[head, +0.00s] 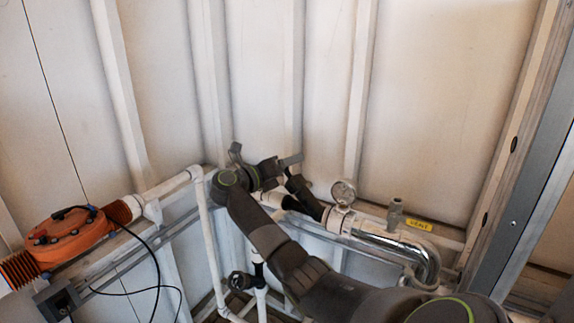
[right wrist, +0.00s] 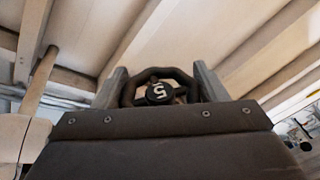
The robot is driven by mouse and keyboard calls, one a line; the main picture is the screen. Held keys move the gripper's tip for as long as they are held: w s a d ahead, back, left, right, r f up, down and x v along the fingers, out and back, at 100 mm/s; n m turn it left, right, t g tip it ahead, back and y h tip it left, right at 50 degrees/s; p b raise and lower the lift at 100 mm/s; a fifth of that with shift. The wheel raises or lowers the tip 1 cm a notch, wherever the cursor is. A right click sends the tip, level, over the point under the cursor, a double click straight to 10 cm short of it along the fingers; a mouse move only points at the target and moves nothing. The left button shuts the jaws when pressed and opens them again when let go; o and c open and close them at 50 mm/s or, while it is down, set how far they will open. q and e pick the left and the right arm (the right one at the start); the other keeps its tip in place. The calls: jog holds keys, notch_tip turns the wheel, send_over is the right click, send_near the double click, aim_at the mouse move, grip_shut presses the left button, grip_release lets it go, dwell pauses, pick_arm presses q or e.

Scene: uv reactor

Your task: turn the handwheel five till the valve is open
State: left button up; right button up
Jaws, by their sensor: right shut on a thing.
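Handwheel five (right wrist: 158,93) is a dark, round wheel with a white "5" on its black hub, seen in the right wrist view. My right gripper (right wrist: 160,87) has one finger on each side of the wheel and is shut on its rim. In the head view my right gripper (head: 291,171) is at the pipework by the back wall. A dark valve body (head: 307,201) slants down from it to the pipe. The wheel itself is mostly hidden there by the gripper. My left gripper is not in view.
A pressure gauge (head: 343,192) and a shiny bent pipe (head: 395,243) are right of the gripper. A yellow label (head: 419,224) is beyond them. An orange unit (head: 70,238) with black cables is at the left. Another dark valve (head: 241,281) sits lower on white pipes.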

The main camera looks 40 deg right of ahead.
jog(key=shift+r+n+t+y+p, duration=0.3)
jog(key=shift+n+t+y+p, duration=0.1)
jog(key=shift+t+p, duration=0.2)
jog(key=n+t+y+p, duration=0.1)
jog(key=y+p, duration=0.1)
jog(key=p, duration=0.1)
jog(key=n+t+y+p, duration=0.1)
jog(key=n+t+p, duration=0.1)
jog(key=p, duration=0.1)
jog(key=n+t+y+p, duration=0.1)
jog(key=n+y+p, duration=0.1)
jog(key=p, duration=0.2)
jog(key=shift+w+t+y, duration=0.3)
jog(key=shift+t, duration=0.1)
jog(key=shift+w+f+n+t+y+p, duration=0.15)
jog(key=shift+f+n+t+y+p, duration=0.3)
jog(key=shift+p, duration=0.6)
jog(key=shift+a+r+y, duration=0.1)
jog(key=shift+r+y, duration=0.1)
jog(key=shift+y, duration=0.05)
jog(key=o, duration=0.6)
jog(key=shift+c, duration=0.2)
jog(key=shift+o, duration=1)
jog(key=shift+f, duration=0.15)
jog(key=shift+s+f, duration=0.15)
jog(key=shift+s, duration=0.05)
